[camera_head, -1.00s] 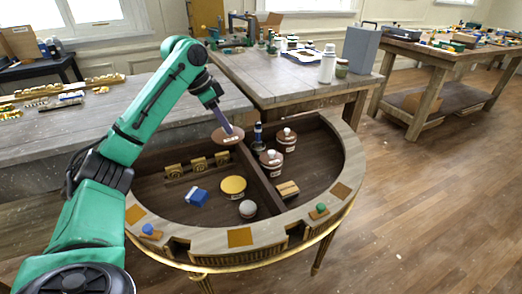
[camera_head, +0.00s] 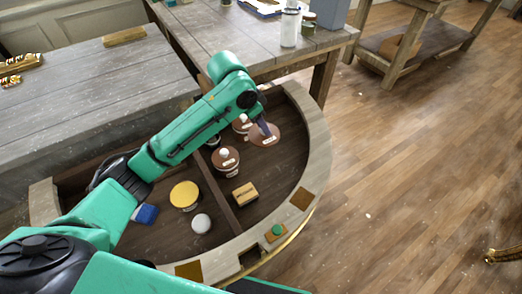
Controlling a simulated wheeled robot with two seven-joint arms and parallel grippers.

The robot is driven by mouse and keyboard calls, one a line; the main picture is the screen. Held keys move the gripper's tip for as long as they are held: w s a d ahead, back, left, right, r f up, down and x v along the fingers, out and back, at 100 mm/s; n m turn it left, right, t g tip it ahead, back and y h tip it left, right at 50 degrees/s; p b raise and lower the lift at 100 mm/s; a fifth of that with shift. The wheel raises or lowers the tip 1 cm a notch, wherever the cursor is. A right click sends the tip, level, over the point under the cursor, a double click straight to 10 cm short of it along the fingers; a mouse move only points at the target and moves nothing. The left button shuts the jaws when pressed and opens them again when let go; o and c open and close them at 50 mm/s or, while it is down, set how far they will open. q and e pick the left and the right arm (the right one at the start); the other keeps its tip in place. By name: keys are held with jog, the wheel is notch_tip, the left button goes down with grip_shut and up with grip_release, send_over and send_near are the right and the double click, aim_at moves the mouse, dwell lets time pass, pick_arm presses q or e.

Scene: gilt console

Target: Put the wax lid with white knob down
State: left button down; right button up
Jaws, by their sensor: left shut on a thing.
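My left gripper (camera_head: 264,127) is shut on a round brown lid (camera_head: 258,138) with a small pale label. The gripper hides the lid's knob. The lid is over the right compartment of the half-round console (camera_head: 318,150); I cannot tell whether it touches anything below. A brown-topped jar with a white knob (camera_head: 225,159) stands to its lower left. Another similar one (camera_head: 241,125) stands just behind and left of the held lid, partly covered by my arm. My right gripper is not in view.
A divider (camera_head: 223,204) splits the console. The left part holds a yellow-topped round tin (camera_head: 184,195), a white ball (camera_head: 201,223) and a blue block (camera_head: 146,214). A tan block (camera_head: 245,194) lies right of the divider. The compartment floor at right (camera_head: 285,172) is clear.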

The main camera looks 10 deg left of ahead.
aim_at(259, 136)
pick_arm(q)
notch_tip(259, 136, down, 6)
jog(key=shift+f, duration=0.1)
jog(key=f, duration=0.5)
jog(key=shift+w+f, duration=0.1)
jog(key=shift+w, duration=0.15)
notch_tip(259, 136, down, 3)
jog(key=shift+s+r, duration=0.1)
jog(key=shift+f, duration=0.2)
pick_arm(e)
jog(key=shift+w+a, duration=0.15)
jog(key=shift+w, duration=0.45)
pick_arm(q)
jog(key=shift+f, duration=0.1)
jog(key=c, duration=0.6)
grip_release()
